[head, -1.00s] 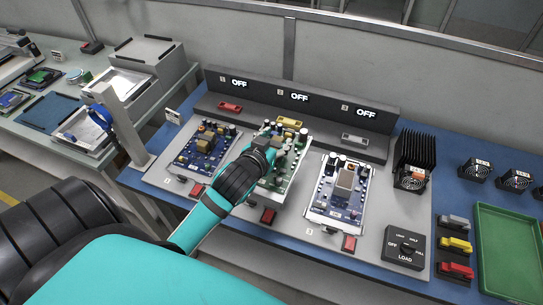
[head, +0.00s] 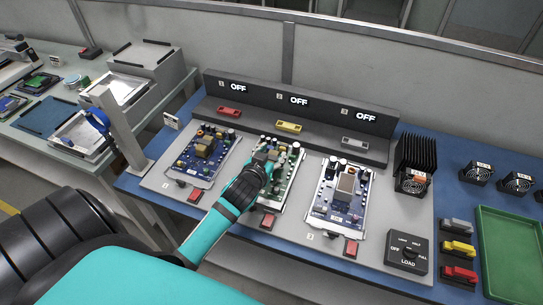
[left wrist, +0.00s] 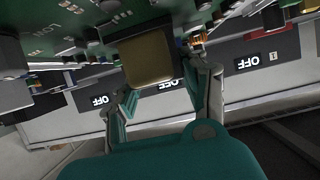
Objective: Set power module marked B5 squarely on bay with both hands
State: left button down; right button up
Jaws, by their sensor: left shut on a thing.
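A green power module (head: 287,172) with tall components sits at the middle bay, between two blue modules; its marking is too small to read. My left gripper (head: 262,164) is shut on the module from above and hides its left and middle part. In the left wrist view the green board (left wrist: 50,22) fills the top, with a tan block (left wrist: 148,60) between the fingers. The module looks level and in line with its neighbours, but I cannot tell whether it touches the bay. My right gripper is not in view.
Blue modules stand at the left bay (head: 207,152) and right bay (head: 340,195). Behind are OFF displays (head: 299,101) and red, yellow and grey connectors. Red switches sit in front. A black heat sink (head: 416,155), load knob box (head: 408,252) and green tray (head: 510,250) are at right.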

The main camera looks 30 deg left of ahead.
pick_arm(q)
jog(key=shift+w, duration=0.1)
jog(key=shift+f, duration=0.15)
jog(key=c, duration=0.7)
grip_release()
jog(key=shift+f, duration=0.15)
jog(key=shift+o, duration=0.2)
jog(key=shift+s+d+r, duration=0.1)
jog(key=shift+s+r, duration=0.1)
jog(key=shift+s, duration=0.15)
jog(key=v, duration=1.1)
jog(key=shift+s+r+b, duration=0.1)
jog(key=shift+s+b, duration=0.2)
